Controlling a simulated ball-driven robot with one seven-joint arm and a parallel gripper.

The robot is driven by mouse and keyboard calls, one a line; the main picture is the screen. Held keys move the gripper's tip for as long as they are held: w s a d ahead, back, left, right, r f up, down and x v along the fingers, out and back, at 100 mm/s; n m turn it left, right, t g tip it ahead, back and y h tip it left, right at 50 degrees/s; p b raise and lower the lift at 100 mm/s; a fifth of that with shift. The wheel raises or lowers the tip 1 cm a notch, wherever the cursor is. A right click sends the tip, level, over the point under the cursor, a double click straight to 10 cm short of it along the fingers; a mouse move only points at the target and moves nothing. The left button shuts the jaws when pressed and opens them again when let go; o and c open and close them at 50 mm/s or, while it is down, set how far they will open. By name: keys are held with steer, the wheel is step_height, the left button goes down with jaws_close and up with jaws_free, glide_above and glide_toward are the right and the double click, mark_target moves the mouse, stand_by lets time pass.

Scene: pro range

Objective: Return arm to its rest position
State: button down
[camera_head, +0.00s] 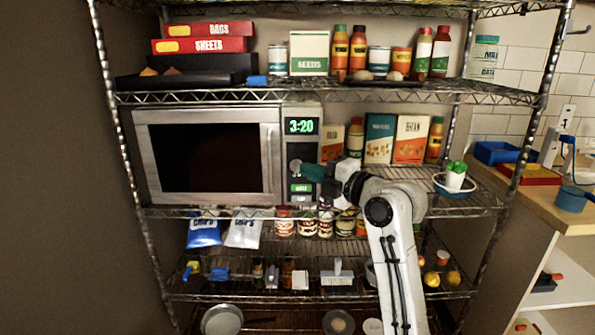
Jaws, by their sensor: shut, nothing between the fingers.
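My white arm (395,240) rises from the bottom of the head view and bends left at its upper end. Whether the fingertips touch the panel cannot be told. The microwave (270,150) stands on the middle shelf with its door shut and its display reading 3:20.
The wire shelf rack (330,97) holds boxes, bottles, cans and bags on several levels. A bowl (455,188) with green-topped items sits right of my arm. A wooden counter (560,212) with blue and red trays is at the far right.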

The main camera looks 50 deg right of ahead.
steer(key=shift+s, duration=0.4)
steer(key=s+a+f+m+g+y+p, duration=0.15)
steer(key=a+f+m+g, duration=0.25)
steer(key=a+f, duration=0.6)
steer(key=s+a+f+m+g+y+p, duration=0.1)
steer(key=s+a+f+m+g, duration=0.45)
steer(key=f, duration=0.75)
steer(key=s+a+f+m+g, duration=0.2)
steer(key=s+a+f, duration=0.1)
steer(key=s, duration=0.3)
steer(key=s+a+f+m+g+p, duration=0.1)
steer(key=s+a+f+m+g, duration=0.2)
steer(key=s+f, duration=0.2)
steer(key=s+a+f+m+g+h+p, duration=0.1)
steer(key=s+a+f+m+g, duration=0.1)
steer(key=s, duration=0.7)
step_height(320, 180, down, 2)
steer(key=shift+a+f+m, duration=0.1)
steer(key=shift+a+m, duration=0.35)
steer(key=shift+a, duration=0.15)
